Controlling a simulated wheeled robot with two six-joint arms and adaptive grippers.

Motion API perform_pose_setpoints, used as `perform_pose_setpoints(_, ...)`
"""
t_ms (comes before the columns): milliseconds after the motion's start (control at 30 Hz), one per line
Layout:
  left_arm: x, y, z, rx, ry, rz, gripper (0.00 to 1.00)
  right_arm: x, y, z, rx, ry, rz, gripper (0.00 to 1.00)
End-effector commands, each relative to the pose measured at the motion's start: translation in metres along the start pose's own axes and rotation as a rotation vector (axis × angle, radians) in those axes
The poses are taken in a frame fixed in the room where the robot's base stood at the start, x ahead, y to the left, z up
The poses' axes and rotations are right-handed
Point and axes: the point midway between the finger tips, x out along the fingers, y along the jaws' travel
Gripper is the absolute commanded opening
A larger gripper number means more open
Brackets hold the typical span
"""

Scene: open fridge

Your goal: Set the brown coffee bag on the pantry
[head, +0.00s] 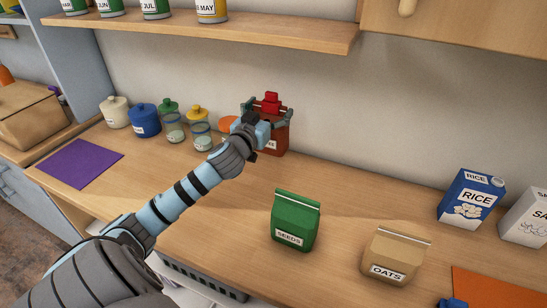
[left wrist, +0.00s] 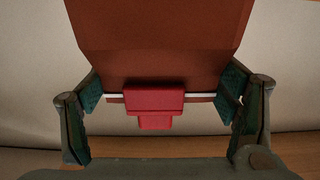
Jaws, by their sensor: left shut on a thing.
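The brown coffee bag (head: 274,140) is reddish brown with a red clip (head: 271,101) on its top edge. It is near the wall at the back of the counter, its label mostly hidden by my arm. My left gripper (head: 267,120) is shut on the bag, a finger at each side of its upper part. In the left wrist view the bag (left wrist: 160,60) fills the space between the fingers (left wrist: 162,98), with the red clip in the middle. I cannot tell whether its bottom touches the counter. Nothing in view is labelled as the pantry. My right gripper is not in view.
A wooden shelf (head: 200,32) with several labelled tins runs above. Jars and canisters (head: 145,121) stand left of the bag. A green seeds bag (head: 296,220), an oats bag (head: 394,255) and a rice box (head: 470,200) stand to the right. A purple mat (head: 80,164) lies left.

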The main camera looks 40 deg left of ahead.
Motion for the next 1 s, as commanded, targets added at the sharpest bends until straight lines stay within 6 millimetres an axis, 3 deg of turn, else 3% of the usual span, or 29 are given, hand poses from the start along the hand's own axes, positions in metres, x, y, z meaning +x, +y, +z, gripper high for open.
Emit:
perform_pose_setpoints(300, 0.0, 0.0, 0.065, 0.0, 0.0, -0.001, 0.32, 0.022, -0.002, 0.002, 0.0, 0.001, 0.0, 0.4)
perform_pose_setpoints(667, 0.0, 0.0, 0.07, 0.001, 0.002, 0.0, 0.32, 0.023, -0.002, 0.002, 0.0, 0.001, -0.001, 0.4)
perform_pose_setpoints(700, 0.0, 0.0, 0.071, 0.0, 0.001, 0.0, 0.83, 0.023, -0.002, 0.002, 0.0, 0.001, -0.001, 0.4)
perform_pose_setpoints(800, 0.0, 0.0, 0.07, 0.0, 0.001, 0.0, 0.99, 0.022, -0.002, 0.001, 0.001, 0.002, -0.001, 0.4)
perform_pose_setpoints(1000, 0.0, 0.0, 0.07, 0.001, 0.001, 0.0, 1.0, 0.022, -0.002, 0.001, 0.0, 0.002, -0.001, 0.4)
